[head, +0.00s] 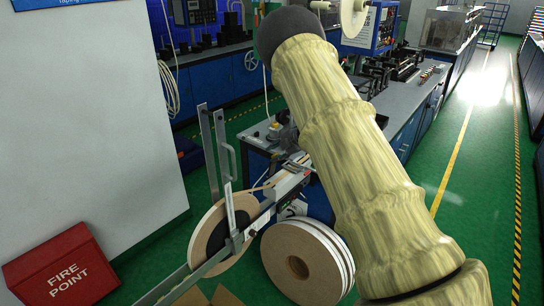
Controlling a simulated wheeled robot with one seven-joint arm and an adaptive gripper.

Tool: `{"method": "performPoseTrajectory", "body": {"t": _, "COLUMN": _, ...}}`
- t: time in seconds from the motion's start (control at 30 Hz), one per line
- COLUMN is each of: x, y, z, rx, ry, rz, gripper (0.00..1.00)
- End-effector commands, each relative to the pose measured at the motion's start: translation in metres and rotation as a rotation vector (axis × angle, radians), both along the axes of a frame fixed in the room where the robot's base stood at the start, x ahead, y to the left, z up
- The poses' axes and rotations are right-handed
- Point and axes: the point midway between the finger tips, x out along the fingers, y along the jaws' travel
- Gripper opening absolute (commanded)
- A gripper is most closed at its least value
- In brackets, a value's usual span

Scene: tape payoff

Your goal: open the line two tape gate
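A tape payoff stand with a tan tape reel (205,246) stands at the lower left of centre in the head view. Two upright grey metal bars (207,150) rise beside the reel, and one bears a D-shaped handle (231,165). This looks like the tape gate, but I cannot read any line number and cannot tell whether it is open or shut. A narrow metal rail (285,186) runs from the reel up to a bench. My arm, in a pale ribbed sleeve, crosses the right of centre. My gripper cannot be made out.
Several large tan reels (297,265) stand together on the floor right of the payoff. A red fire point box (62,266) and a white wall (90,130) are at left. Blue benches (220,85) stand behind. Green floor is clear at right.

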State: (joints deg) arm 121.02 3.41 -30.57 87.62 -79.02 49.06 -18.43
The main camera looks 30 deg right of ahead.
Motion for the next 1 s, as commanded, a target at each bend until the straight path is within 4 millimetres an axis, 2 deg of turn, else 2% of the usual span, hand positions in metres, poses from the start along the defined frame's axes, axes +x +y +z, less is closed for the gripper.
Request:
{"method": "performPoseTrajectory", "body": {"t": 0.03, "x": -0.005, "y": -0.001, "z": 0.011, "rx": 0.002, "ry": -0.004, "rz": 0.001, "gripper": 0.31}}
{"method": "performPoseTrajectory", "body": {"t": 0.1, "x": -0.014, "y": -0.008, "z": 0.020, "rx": 0.001, "ry": -0.004, "rz": -0.002, "gripper": 0.31}}
{"method": "performPoseTrajectory", "body": {"t": 0.4, "x": -0.042, "y": -0.023, "z": 0.046, "rx": 0.000, "ry": -0.001, "rz": -0.005, "gripper": 0.31}}
{"method": "performPoseTrajectory", "body": {"t": 0.83, "x": -0.047, "y": -0.025, "z": 0.052, "rx": -0.001, "ry": -0.001, "rz": -0.003, "gripper": 0.31}}
{"method": "performPoseTrajectory", "body": {"t": 0.87, "x": -0.047, "y": -0.025, "z": 0.052, "rx": -0.001, "ry": -0.001, "rz": -0.004, "gripper": 0.28}}
{"method": "performPoseTrajectory", "body": {"t": 1.0, "x": -0.051, "y": -0.029, "z": 0.048, "rx": 0.030, "ry": 0.000, "rz": -0.021, "gripper": 0.02}}
